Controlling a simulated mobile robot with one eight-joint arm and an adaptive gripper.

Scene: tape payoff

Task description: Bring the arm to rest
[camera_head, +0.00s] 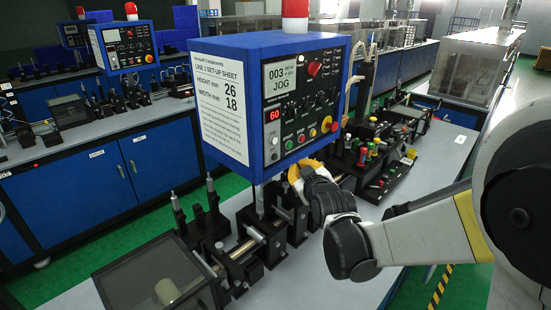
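My arm (425,238) reaches in from the right edge over the bench top. My gripper (310,178) is at its far end, just below the lower right of the blue control box (329,105). A yellow, curved part shows at the gripper's end. The fingers are mostly hidden behind the wrist, so I cannot tell whether they are open or hold anything. I cannot tell whether the gripper touches the box or the fixtures behind it.
The box carries a set-up sheet (222,104), a JOG display (279,77) and a red lamp (295,9). Black fixtures (247,262) and a dark-lidded case (150,281) stand front left. Tools crowd a black rack (385,172) behind. Bare grey bench (335,288) lies below my arm.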

